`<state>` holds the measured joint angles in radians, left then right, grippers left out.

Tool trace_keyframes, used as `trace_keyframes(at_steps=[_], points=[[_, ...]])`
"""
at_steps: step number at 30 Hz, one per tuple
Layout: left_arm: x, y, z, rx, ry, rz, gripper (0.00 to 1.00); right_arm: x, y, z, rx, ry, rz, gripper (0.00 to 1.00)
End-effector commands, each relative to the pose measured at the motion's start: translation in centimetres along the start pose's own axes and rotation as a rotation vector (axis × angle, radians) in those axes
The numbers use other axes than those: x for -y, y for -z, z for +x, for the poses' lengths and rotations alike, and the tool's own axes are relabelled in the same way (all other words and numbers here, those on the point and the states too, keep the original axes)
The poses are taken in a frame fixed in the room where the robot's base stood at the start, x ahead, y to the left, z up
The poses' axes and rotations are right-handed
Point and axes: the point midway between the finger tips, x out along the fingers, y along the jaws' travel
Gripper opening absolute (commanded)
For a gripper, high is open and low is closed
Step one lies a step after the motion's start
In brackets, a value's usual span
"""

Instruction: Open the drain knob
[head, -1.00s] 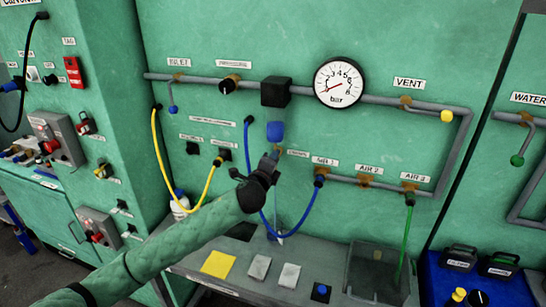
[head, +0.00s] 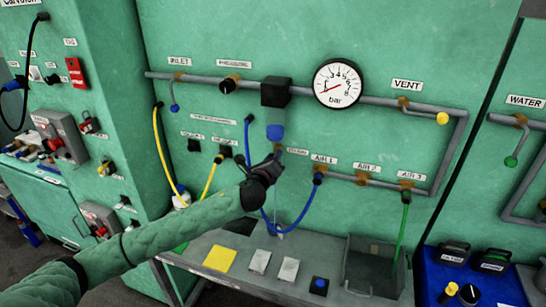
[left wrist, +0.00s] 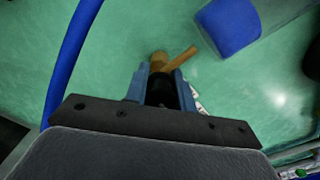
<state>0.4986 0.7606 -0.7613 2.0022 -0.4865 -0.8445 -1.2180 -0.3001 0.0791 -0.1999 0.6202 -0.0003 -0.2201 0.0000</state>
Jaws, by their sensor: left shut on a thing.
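The drain knob (left wrist: 160,92) is a dark piece on a brass fitting (left wrist: 158,62) with a brass stub angled to its right, in the left wrist view. My left gripper (left wrist: 160,86) has its two blue-grey fingers on either side of it, shut on it. In the head view my left gripper (head: 275,158) is at the panel, just left of the drain label (head: 298,152) and below the blue-bottomed filter bowl (head: 275,132). There the gripper hides the knob. My right gripper is not in view.
A blue hose (head: 310,205) loops close below my gripper, and shows large at left in the wrist view (left wrist: 68,60). A pressure gauge (head: 338,84) sits upper right on the pipe. Yellow hoses (head: 160,150) hang to the left. A grey bench (head: 215,240) lies below.

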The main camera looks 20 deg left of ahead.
Motion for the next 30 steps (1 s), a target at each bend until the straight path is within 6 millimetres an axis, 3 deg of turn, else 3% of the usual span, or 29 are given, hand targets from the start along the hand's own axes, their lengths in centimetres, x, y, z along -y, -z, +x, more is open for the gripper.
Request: trace_keyframes(at_steps=[14, 15, 17, 30], points=[[-0.13, 0.29, -0.06, -0.004, -0.001, 0.012, 0.02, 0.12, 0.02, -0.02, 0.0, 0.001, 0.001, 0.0], [-0.13, 0.29, -0.06, -0.004, -0.001, 0.012, 0.33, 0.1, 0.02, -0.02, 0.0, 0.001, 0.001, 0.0], [-0.12, 0.27, -0.05, -0.003, -0.001, 0.012, 0.45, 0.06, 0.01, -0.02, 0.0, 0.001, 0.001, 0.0], [-0.24, 0.36, -0.95, -0.001, 0.0, 0.011, 0.47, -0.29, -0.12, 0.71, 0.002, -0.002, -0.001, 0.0]])
